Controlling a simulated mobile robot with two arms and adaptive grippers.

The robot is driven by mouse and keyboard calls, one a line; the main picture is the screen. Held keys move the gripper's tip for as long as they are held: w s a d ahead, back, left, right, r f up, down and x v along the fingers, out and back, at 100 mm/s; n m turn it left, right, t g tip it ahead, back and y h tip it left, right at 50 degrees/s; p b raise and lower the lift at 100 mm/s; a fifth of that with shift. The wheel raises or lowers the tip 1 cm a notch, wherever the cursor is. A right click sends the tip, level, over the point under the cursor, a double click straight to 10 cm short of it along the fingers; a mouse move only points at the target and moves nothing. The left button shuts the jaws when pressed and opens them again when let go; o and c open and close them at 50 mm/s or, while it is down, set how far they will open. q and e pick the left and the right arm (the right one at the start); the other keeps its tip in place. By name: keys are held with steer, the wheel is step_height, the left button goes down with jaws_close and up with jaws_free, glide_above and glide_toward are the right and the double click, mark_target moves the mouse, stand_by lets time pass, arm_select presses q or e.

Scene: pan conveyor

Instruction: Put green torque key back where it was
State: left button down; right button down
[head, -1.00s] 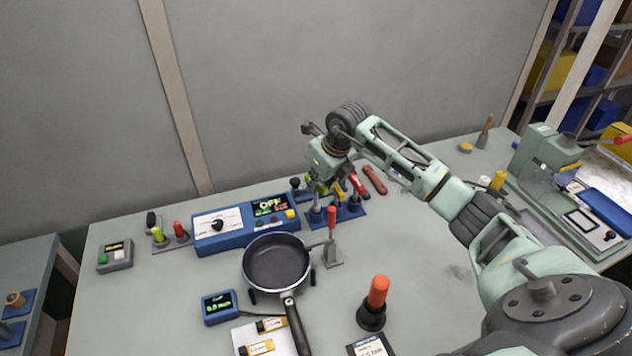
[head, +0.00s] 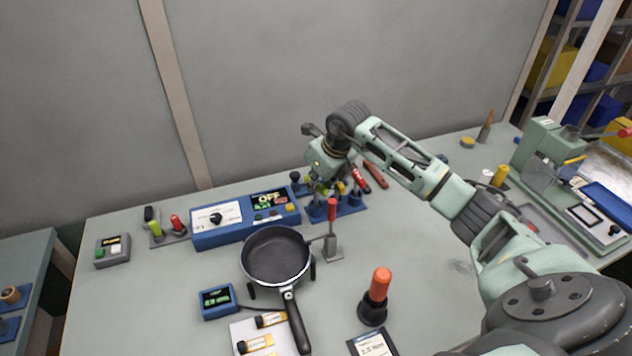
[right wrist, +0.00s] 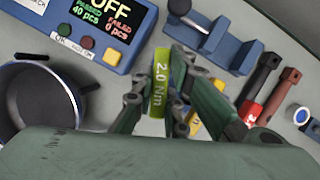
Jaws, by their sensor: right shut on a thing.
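The green torque key (right wrist: 160,82), marked 2.0 Nm, is between the fingers of my right gripper (right wrist: 161,105) in the right wrist view. The gripper is shut on it. In the head view my right gripper (head: 322,182) is over the blue key rack (head: 352,211) at the back of the table, and partly hides it. The rack (right wrist: 228,40) also shows in the right wrist view, beyond the key. Whether the key's lower end touches the rack is hidden. My left gripper is not in view.
The blue tester box (head: 245,229) stands left of the rack, its display reading OFF. The pan (head: 276,255) sits in front of it. A red-handled clamp (head: 332,230) stands close to the rack. Red (right wrist: 257,92) and brown tools lie to its right.

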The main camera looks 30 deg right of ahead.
steer(key=shift+f+b, duration=0.4)
steer(key=shift+f, duration=0.15)
steer(key=c, duration=1.7)
jaws_free()
steer(key=shift+o, duration=0.2)
steer(key=v, duration=1.2)
steer(key=shift+r, duration=0.15)
